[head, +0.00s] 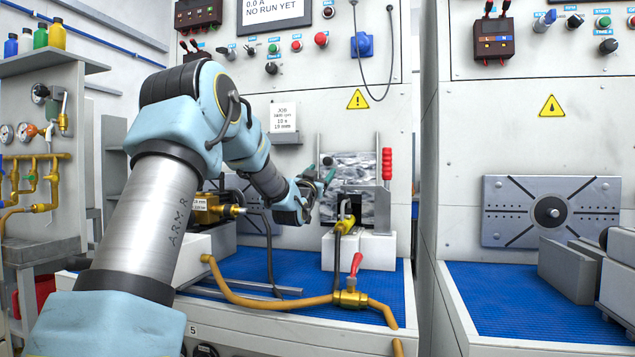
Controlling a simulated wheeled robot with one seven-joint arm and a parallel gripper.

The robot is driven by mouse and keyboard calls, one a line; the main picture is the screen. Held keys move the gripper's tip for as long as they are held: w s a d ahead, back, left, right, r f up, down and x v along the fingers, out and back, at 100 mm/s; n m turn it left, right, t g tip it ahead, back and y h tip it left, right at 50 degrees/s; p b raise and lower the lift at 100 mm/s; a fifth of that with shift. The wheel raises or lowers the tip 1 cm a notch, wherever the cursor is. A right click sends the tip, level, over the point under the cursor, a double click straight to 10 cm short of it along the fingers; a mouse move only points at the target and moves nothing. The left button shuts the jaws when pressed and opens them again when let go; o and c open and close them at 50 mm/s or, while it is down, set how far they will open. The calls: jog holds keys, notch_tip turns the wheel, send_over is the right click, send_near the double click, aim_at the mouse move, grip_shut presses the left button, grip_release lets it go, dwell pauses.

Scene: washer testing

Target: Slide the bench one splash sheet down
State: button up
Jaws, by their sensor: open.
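The bench one splash sheet (362,167) appears to be the mottled grey upright panel at the back of the left bench. My gripper (322,180) is open at the panel's left edge. The arm comes in from the left. A small dark piece shows by the fingertips; I cannot tell whether they touch the sheet. The sheet's lower part is partly hidden by a yellow nozzle (346,224) and a dark block.
A yellow hose (260,301) and brass valve with red lever (351,297) lie in front on the blue mat (315,266). A second bench with a metal plate (552,211) is to the right.

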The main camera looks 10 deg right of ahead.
jog(key=v, duration=0.3)
jog(key=shift+s+a+f, duration=0.2)
jog(key=shift+s+a, duration=0.05)
jog(key=shift+s, duration=0.05)
jog(key=shift+s, duration=0.1)
dwell(0.5)
